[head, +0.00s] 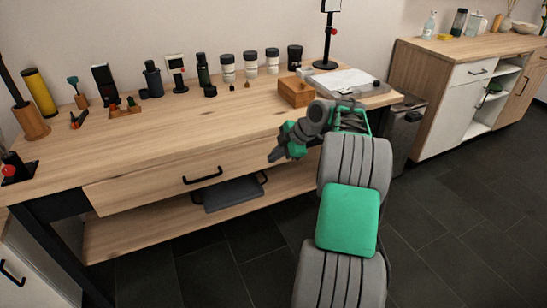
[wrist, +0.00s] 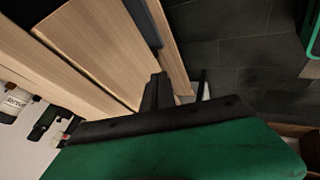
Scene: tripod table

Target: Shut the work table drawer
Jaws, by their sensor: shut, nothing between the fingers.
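The work table (head: 150,140) has a wide wooden drawer (head: 140,190) under its top, with a black bar handle (head: 202,175) at the middle of its front. The drawer front seems to stand slightly out from the table; I cannot tell how far. My gripper (head: 273,157) is shut and empty, at the right part of the drawer front, right of the handle. In the wrist view, the shut fingers (wrist: 157,92) point toward a wide wooden panel (wrist: 100,45), probably the drawer front. Whether they touch it is unclear.
A grey case (head: 233,193) lies on the lower shelf (head: 150,232). A dark bin (head: 404,135) and a cabinet (head: 440,100) stand to the right. The dark floor in front is clear.

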